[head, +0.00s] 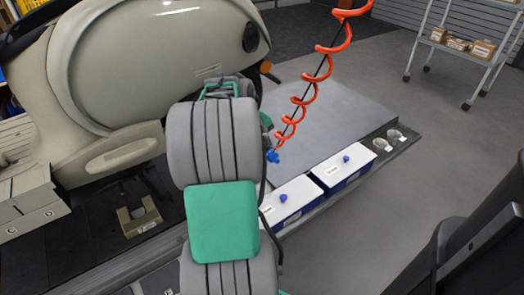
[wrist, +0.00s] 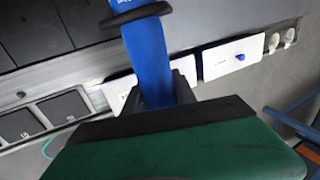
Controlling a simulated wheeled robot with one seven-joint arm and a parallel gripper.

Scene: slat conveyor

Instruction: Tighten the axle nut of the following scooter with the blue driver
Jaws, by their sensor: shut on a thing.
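The blue driver (wrist: 147,55) shows in the wrist view as a blue body with a dark ring around it. My gripper (wrist: 160,92) is shut on it. In the head view my own arm covers the gripper and most of the driver; a small blue part (head: 273,157) shows at the lower end of the orange coiled hose (head: 318,75). A beige scooter body (head: 150,65) stands at the left in the head view. Its axle nut cannot be made out.
Two white-lidded boxes with blue knobs, a nearer one (head: 288,203) and a farther one (head: 343,167), stand along the conveyor's right edge. Two small dishes (head: 383,144) lie beyond them. A grey plate (head: 345,112) lies bare behind. A brown bracket (head: 140,216) sits on dark slats at the left.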

